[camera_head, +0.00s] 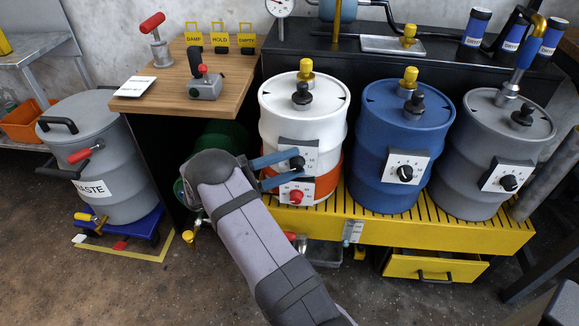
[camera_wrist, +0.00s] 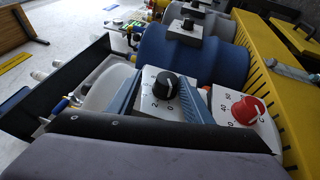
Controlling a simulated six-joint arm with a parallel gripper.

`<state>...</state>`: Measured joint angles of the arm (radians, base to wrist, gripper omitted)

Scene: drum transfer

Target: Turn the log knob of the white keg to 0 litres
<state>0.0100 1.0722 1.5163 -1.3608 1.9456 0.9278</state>
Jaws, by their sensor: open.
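The white keg (camera_head: 280,115) stands on the yellow grated platform, with an orange band near its bottom. Its black log knob (camera_head: 297,163) sits on a square white dial plate on the keg's front. My gripper (camera_head: 300,165) reaches in from the left, its two blue fingers open and apart on either side of that knob. In the wrist view, the black knob (camera_wrist: 167,86) shows between the fingers, with the digits 2 and 0 on the plate (camera_wrist: 150,76). Contact with the knob and its exact setting cannot be told.
A red knob (camera_head: 297,196) on its own dial sits just below; it also shows in the wrist view (camera_wrist: 248,109). A blue keg (camera_head: 385,135) and a grey keg (camera_head: 480,135) with similar dials stand right. A wooden bench (camera_head: 175,90) and grey waste drum (camera_head: 110,150) are left.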

